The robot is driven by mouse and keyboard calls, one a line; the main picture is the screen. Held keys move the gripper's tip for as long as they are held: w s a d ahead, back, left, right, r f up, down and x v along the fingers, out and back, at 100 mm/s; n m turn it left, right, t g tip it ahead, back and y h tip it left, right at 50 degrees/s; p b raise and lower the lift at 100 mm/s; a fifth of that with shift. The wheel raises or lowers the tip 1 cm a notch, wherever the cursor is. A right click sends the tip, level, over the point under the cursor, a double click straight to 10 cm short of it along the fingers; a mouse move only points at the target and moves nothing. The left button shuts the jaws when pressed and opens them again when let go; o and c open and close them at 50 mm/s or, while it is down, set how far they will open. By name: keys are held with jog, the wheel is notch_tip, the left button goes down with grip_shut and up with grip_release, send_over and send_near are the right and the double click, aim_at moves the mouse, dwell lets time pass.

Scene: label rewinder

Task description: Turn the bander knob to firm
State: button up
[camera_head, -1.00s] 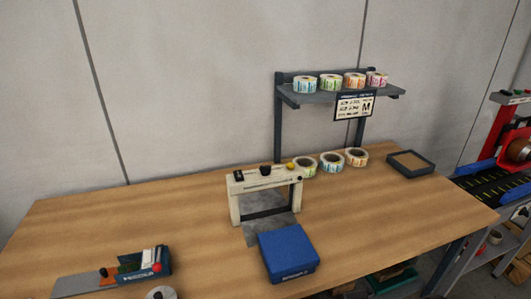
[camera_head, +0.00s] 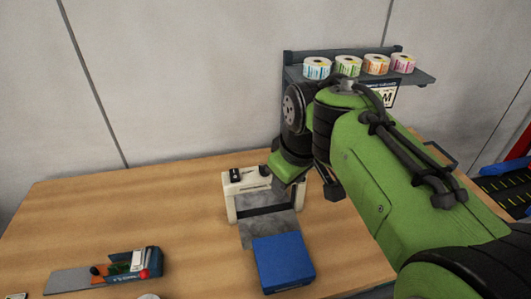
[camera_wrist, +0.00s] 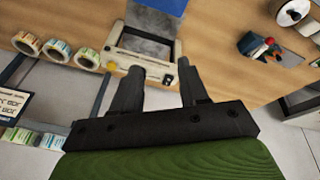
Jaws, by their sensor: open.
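The cream bander (camera_head: 246,183) stands on the bench as an arch; it also shows in the wrist view (camera_wrist: 150,55). Its black knob (camera_head: 264,170) is on the top face, between a dark switch (camera_head: 236,175) at the left end and the right part, which my arm covers. In the wrist view the knob is hard to tell from my left finger. I cannot read its setting. My gripper (camera_wrist: 161,68) is open and empty, with its fingers pointing toward the bander's top. It appears apart from the knob. In the head view my arm hides most of my gripper.
A blue box (camera_head: 284,262) sits in front of the bander. Label rolls (camera_head: 347,65) stand on the shelf (camera_head: 430,77) behind, and more rolls (camera_wrist: 57,50) lie beside the bander. A blue dispenser (camera_head: 146,262) is at left. The bench's left middle (camera_head: 120,215) is clear.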

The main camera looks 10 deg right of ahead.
jog(key=w+d+f+n+g+y+p, duration=0.1)
jog(key=w+d+n+y+p, duration=0.2)
jog(key=w, duration=0.7)
jog(key=w+d+n+y+p, duration=0.1)
jog(key=w+d+n+p, duration=0.3)
jog(key=w, duration=0.6)
jog(key=shift+m, duration=0.4)
jog(key=x, duration=1.1)
jog(key=p+x, duration=0.1)
jog(key=x, duration=0.4)
jog(key=shift+s+d+f, duration=0.25)
jog(key=shift+f, duration=0.1)
grip_shut()
